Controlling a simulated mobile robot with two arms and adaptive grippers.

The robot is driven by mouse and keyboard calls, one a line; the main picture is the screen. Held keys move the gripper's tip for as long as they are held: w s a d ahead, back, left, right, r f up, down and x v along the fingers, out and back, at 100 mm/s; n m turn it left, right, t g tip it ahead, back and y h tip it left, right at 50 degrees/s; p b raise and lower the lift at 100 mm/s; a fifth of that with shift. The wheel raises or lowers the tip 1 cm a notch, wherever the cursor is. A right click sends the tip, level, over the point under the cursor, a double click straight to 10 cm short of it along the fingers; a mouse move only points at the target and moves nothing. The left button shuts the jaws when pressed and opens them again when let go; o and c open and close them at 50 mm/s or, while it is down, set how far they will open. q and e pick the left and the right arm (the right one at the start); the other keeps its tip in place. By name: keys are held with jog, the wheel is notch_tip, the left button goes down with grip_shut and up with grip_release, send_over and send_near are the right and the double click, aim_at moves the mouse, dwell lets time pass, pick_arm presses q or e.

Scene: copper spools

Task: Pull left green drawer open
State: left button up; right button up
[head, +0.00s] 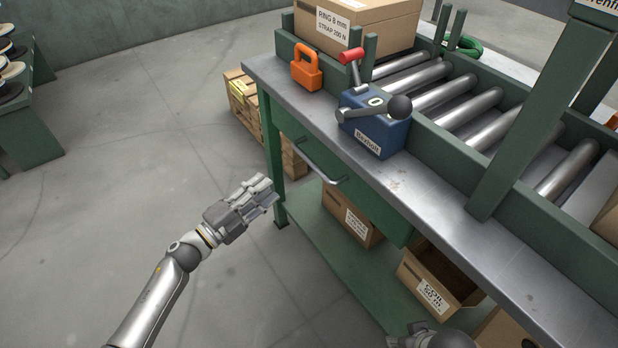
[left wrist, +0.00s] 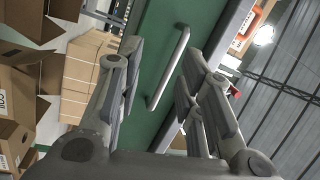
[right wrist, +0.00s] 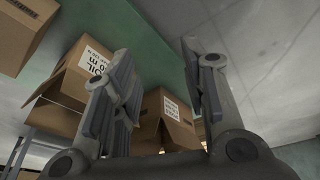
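The left green drawer (head: 304,147) sits under the metal worktop at its left end, with a grey bar handle (head: 320,162) across its front. It looks shut. My left gripper (head: 268,189) is open and empty, to the left of the handle and apart from it. In the left wrist view, the handle (left wrist: 169,68) shows between the open fingers (left wrist: 160,85), some way beyond them, with the green drawer front (left wrist: 150,45) behind. My right gripper (right wrist: 163,95) is open and empty, low by the bench's lower shelf, with cardboard boxes beyond its fingers.
On the worktop (head: 400,190) stand a blue tool (head: 376,135) with a lever, an orange padlock (head: 306,68) and a roller conveyor (head: 440,95). Open cardboard boxes (head: 437,280) stand on the green lower shelf (head: 310,250).

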aim_at(309, 159)
pick_arm(q)
jog(key=w+d+r+m+h, duration=0.1)
jog(key=d, duration=0.2)
jog(key=w+d+r+m+g+h+b, duration=0.1)
jog(key=w+d+r+m, duration=0.1)
jog(key=d, duration=0.2)
jog(key=w+d+r+m+g+b, duration=0.1)
jog(key=w+d+r, duration=0.1)
jog(key=d, duration=0.2)
jog(key=shift+w+r+m+h, duration=0.1)
jog(key=shift+r+m+h, duration=0.05)
jog(key=shift+m+h, duration=0.2)
pick_arm(e)
jog(key=v, duration=0.4)
jog(key=shift+s, duration=0.1)
pick_arm(q)
grip_shut()
pick_arm(e)
jog(key=shift+d, duration=0.1)
